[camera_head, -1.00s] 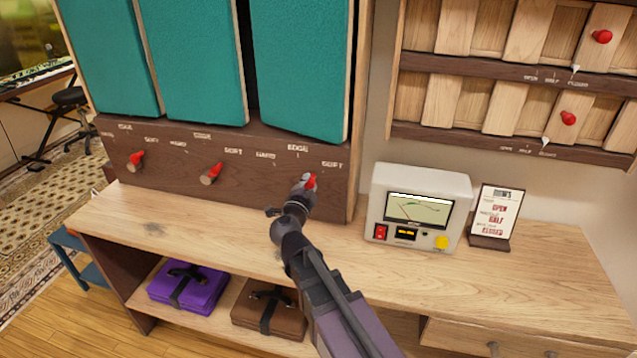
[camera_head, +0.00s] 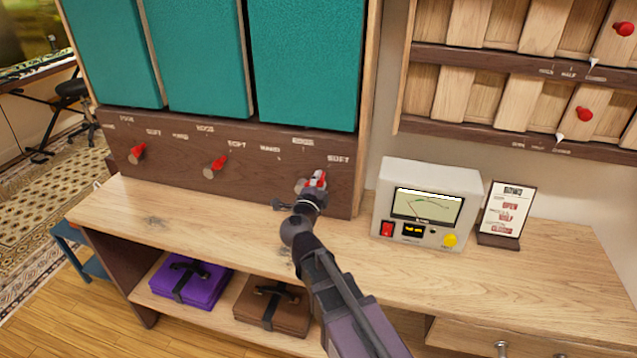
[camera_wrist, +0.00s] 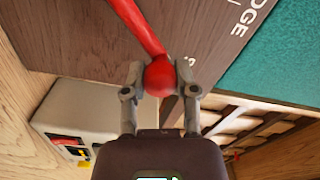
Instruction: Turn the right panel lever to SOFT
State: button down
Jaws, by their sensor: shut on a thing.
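The right panel lever (camera_head: 319,178) is a red handle on the dark brown strip below the right teal panel (camera_head: 307,62). It tilts up and right, between the EDGE label (camera_head: 303,141) and the SOFT label (camera_head: 338,159). My gripper (camera_head: 317,186) is shut on its red end. In the wrist view the red ball end (camera_wrist: 159,77) sits between the two grey fingertips of my gripper (camera_wrist: 160,80), with the red shaft running up and left. The lever's pivot is mostly hidden behind my gripper in the head view.
Two other red levers, the left one (camera_head: 137,153) and the middle one (camera_head: 215,166), sit along the same strip. A meter box (camera_head: 428,205) and a framed card (camera_head: 507,215) stand on the wooden desk (camera_head: 200,228) to the right. The desk left of my arm is clear.

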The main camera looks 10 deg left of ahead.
jog(key=shift+d, duration=0.2)
jog(key=shift+c, duration=2)
grip_release()
jog(key=shift+s, duration=0.1)
jog(key=shift+a, duration=0.2)
jog(key=s, duration=0.7)
jog(key=shift+s, duration=0.25)
jog(key=shift+s+a+f, duration=0.1)
